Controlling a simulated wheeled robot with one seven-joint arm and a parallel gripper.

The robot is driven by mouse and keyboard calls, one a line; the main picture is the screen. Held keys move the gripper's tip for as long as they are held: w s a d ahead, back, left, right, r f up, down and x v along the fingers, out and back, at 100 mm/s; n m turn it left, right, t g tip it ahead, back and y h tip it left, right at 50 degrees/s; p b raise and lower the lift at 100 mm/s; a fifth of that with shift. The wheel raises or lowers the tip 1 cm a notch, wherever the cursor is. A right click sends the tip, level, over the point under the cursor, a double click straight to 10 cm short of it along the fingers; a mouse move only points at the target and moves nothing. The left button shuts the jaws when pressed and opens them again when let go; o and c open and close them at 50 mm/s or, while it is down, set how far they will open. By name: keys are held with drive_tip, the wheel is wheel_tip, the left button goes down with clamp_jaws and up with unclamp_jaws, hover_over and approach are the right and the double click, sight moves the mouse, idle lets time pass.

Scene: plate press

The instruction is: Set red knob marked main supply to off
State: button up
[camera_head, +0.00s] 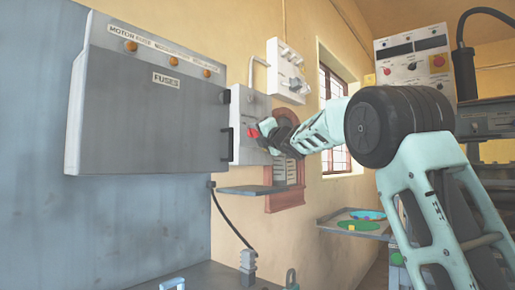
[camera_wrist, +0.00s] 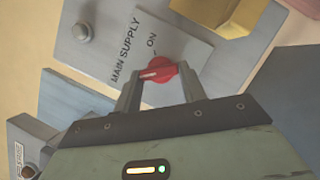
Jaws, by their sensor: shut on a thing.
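The red knob (camera_wrist: 158,72) sits on a grey panel (camera_wrist: 105,52) lettered "MAIN SUPPLY", with "ON" printed above the knob in the wrist view. A pale line on the knob points left in that view, away from "ON". No "OFF" lettering shows; the part of the panel below the knob is hidden by my gripper. My gripper (camera_wrist: 161,80) has one finger on each side of the knob and is shut on it. In the head view the red knob (camera_head: 252,133) shows at the left of my gripper (camera_head: 265,131), on the grey switch box (camera_head: 243,105).
A large fuse box (camera_head: 150,110) stands left of the switch box. A small shelf (camera_head: 250,190) is below it, and a white switch unit (camera_head: 288,70) above. A tray (camera_head: 335,222) with coloured plates and a control panel (camera_head: 412,58) are at the right.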

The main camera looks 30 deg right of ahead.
drive_tip(key=shift+f+n+b, duration=0.25)
drive_tip(key=shift+n+b, duration=0.5)
drive_tip(key=shift+n, duration=0.05)
drive_tip(key=shift+r+n+y, duration=0.1)
drive_tip(key=shift+n+y, duration=0.2)
drive_tip(key=o, duration=1)
drive_tip(key=b+v, duration=0.1)
drive_tip(key=v, duration=0.7)
drive_tip(key=b+v, duration=0.2)
drive_tip(key=v, duration=0.7)
drive_tip(key=shift+s+f, duration=0.1)
drive_tip(key=shift+f, duration=0.15)
